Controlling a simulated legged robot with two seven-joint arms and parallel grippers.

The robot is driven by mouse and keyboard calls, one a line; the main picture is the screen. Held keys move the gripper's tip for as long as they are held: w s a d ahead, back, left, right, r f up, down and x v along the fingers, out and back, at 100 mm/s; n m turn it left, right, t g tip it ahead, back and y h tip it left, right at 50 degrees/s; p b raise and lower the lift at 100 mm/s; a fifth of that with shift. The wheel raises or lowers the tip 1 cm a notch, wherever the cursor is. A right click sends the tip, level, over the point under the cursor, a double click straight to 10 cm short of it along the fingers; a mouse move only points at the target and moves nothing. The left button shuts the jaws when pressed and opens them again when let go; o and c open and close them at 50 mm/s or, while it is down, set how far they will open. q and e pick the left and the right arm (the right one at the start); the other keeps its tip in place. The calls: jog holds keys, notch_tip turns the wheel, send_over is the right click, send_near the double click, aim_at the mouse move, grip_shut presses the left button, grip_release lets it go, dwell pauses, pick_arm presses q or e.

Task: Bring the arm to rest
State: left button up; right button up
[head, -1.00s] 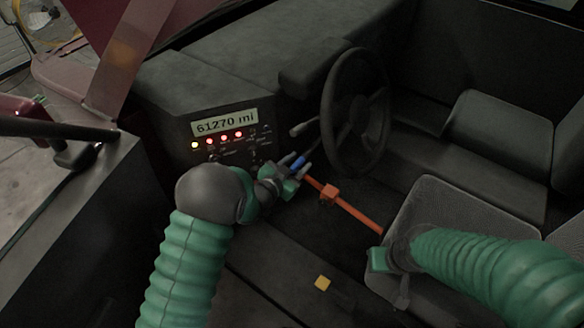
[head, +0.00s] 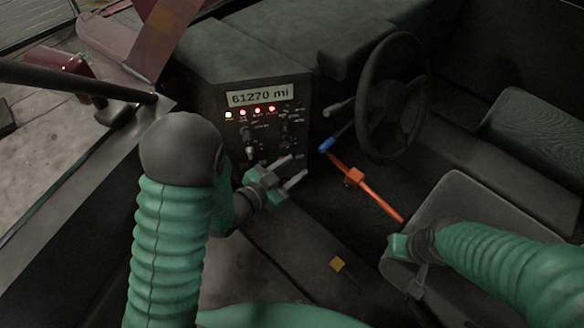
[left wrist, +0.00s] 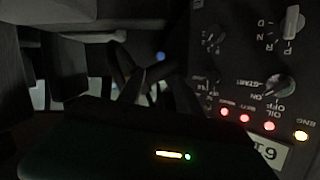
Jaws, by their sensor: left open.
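My left gripper (head: 291,172) is open and empty, held in front of the lower part of the dashboard panel. Its green arm comes up from the bottom left. The blue-tipped lever (head: 326,145) is to its right, apart from the fingers. My right arm comes in from the right; its gripper (head: 408,262) is low over the front of the seat, and I cannot make out whether its jaws are open.
The panel (head: 262,115) carries a mileage display, lit red and yellow lights and knobs. A steering wheel (head: 393,97) stands right of it. An orange bar (head: 378,195) runs down towards the seat (head: 455,200).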

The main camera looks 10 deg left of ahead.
pick_arm(q)
jog(key=s+a+r+n+g+y+p, duration=0.3)
jog(key=s+a+n+g+y+p, duration=0.25)
jog(key=a, duration=0.45)
jog(key=s+r+n+g+y+p, duration=0.2)
jog(key=s+r+n+g, duration=0.1)
jog(key=s, duration=0.9)
jog(key=shift+s+a+g, duration=0.2)
jog(key=shift+a+g, duration=0.1)
jog(key=shift+g, duration=0.55)
